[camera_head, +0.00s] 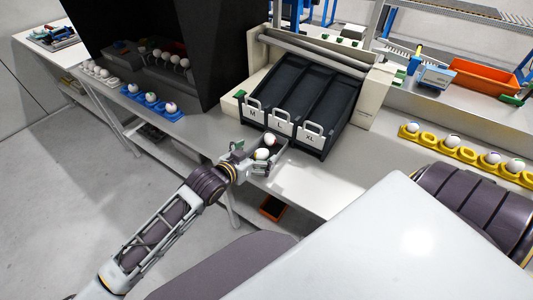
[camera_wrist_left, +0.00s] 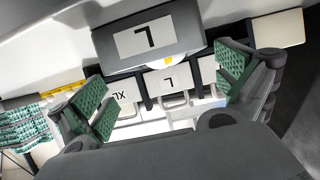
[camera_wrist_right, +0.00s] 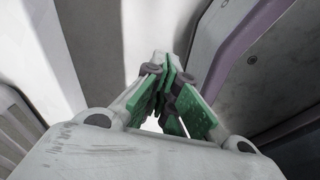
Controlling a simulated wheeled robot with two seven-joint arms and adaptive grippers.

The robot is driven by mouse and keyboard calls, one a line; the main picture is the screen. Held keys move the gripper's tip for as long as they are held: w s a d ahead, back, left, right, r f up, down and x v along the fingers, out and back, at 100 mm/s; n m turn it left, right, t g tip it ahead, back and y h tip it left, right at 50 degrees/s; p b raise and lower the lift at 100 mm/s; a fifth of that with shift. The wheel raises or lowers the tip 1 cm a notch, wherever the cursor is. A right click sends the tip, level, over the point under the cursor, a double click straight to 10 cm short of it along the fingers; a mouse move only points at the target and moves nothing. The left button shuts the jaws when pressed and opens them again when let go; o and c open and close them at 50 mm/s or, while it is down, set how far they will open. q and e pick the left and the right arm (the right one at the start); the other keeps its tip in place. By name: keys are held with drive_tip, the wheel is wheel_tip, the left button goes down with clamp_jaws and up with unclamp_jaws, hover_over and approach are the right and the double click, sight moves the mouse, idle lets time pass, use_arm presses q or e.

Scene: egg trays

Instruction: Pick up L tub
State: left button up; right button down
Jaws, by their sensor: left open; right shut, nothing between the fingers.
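The L tub is a small dark grey tub (camera_head: 281,155) with white eggs (camera_head: 262,154) in it, at the front edge of the bench before the sorter lanes. In the left wrist view its end wall bears an upside-down L label (camera_wrist_left: 147,38). My left gripper (camera_head: 245,158) is at the tub's near left side. In its wrist view the green-padded fingers (camera_wrist_left: 167,88) are open and spread, with the tub just beyond them; contact cannot be told. My right gripper (camera_wrist_right: 167,82) is shut and empty, seen only in its wrist view.
The sorter has three dark lanes labelled M (camera_head: 253,113), L (camera_head: 280,127) and XL (camera_head: 310,138), with white handles. A blue egg tray (camera_head: 137,97) lies left and a yellow egg tray (camera_head: 440,148) right. An orange bin (camera_head: 272,208) is below the bench edge.

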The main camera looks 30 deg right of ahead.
sight(262, 151)
use_arm(q)
drive_tip(key=shift+x, duration=1.85)
drive_tip(key=shift+w+d+f, duration=0.1)
drive_tip(key=shift+d, duration=0.25)
use_arm(e)
drive_tip(key=shift+a, duration=0.1)
use_arm(q)
drive_tip(key=c, duration=0.7)
drive_tip(key=shift+c, duration=0.9)
use_arm(e)
drive_tip(key=shift+d, duration=0.9)
